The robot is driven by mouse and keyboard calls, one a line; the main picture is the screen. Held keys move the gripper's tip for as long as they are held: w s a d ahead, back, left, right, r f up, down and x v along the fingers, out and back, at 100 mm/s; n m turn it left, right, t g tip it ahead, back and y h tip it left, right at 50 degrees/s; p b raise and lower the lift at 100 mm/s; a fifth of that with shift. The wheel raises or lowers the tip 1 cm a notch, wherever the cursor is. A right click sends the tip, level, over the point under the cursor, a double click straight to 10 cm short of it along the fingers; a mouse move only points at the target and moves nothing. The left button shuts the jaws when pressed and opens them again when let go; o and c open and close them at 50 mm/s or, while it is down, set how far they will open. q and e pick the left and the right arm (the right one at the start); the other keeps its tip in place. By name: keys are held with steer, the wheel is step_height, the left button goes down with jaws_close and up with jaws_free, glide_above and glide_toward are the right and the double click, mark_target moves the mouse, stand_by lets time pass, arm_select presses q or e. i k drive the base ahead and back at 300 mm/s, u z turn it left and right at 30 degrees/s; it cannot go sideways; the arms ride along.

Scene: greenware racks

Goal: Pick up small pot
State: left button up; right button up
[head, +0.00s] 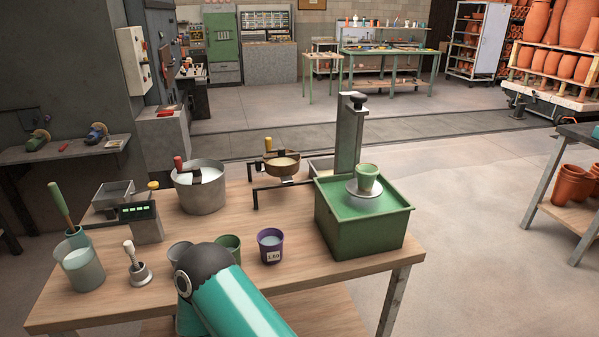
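A small green pot (367,178) stands upright on a round metal disc (364,194) above a green tank (363,236) at the right of the wooden table. Other small vessels stand at the table's front: a purple cup (270,246) with a white label, a green cup (229,247) and a grey cup (179,254). I cannot tell for certain which one the task calls the small pot. One of my teal arm links partly covers the green and grey cups. Neither of my grippers shows.
The wooden table (310,262) also holds a metal bucket (199,188), a scale (143,222), a translucent beaker (80,268) and a sieve on a stand (281,165). A metal column (348,138) rises behind the tank. The floor right of the table is clear.

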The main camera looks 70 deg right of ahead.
mark_target(366, 178)
steer(key=z, duration=0.7)
steer(key=i, duration=0.1)
steer(key=u, duration=1.55)
steer(key=k, duration=1.6)
steer(key=z, duration=1.05)
steer(key=k, duration=0.45)
steer(key=z, duration=0.45)
steer(key=i, duration=0.65)
steer(key=z, duration=0.1)
